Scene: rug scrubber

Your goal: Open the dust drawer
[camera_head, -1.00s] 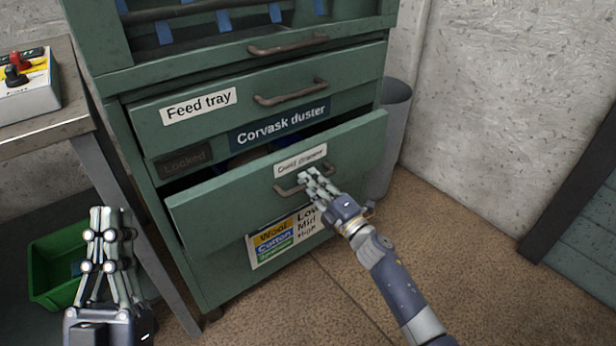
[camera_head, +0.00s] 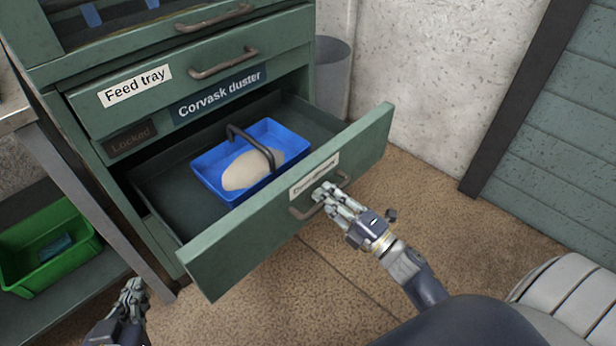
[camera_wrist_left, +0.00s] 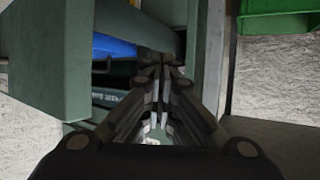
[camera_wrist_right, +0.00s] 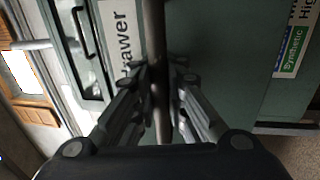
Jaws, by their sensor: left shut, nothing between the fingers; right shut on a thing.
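The dust drawer (camera_head: 250,240) is the lower green drawer of the cabinet, and it stands pulled well out. Inside it sits a blue bin (camera_head: 212,178) with a dark handle and a pale heap (camera_head: 245,172). My right gripper (camera_head: 325,194) is shut on the drawer handle (camera_head: 302,213); in the right wrist view the handle bar (camera_wrist_right: 155,60) runs between its fingers. My left gripper (camera_head: 134,290) is shut and empty, low at the left, apart from the drawer. It also shows in the left wrist view (camera_wrist_left: 160,75).
The feed tray drawer (camera_head: 150,95) above is shut. A green crate (camera_head: 50,235) stands on a shelf at the left. A grey bin (camera_head: 330,75) stands behind the cabinet at the right. The floor (camera_head: 440,215) to the right is clear.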

